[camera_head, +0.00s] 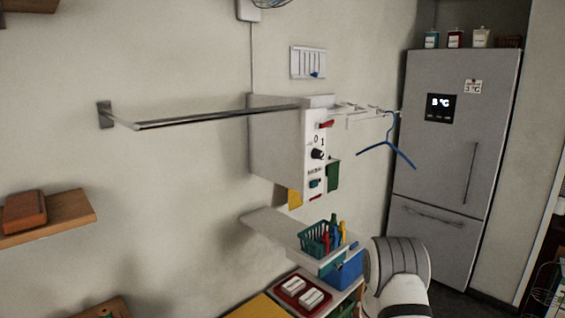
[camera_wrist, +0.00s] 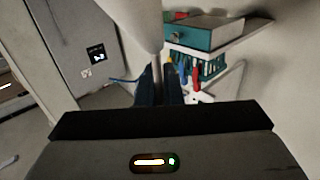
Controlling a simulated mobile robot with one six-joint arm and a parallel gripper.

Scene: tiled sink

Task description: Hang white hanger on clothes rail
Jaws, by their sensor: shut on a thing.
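The clothes rail (camera_head: 200,118) is a silver bar on a wall bracket at the left of the head view. It runs right toward a white control box, and no hanger shows on it. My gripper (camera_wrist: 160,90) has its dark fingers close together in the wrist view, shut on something. A thin white curved piece (camera_wrist: 236,78), apparently part of the white hanger, shows to the right of the fingers. The grip point is hidden. The white hanger cannot be made out in the head view, where only my arm shows at the lower right.
A blue hanger (camera_head: 388,145) hangs from a white fixture (camera_head: 360,111) beside the control box (camera_head: 285,145). Below are a shelf with a green basket (camera_head: 315,240) and a red tray (camera_head: 303,292). A grey fridge (camera_head: 450,130) stands right. The space below the rail is open.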

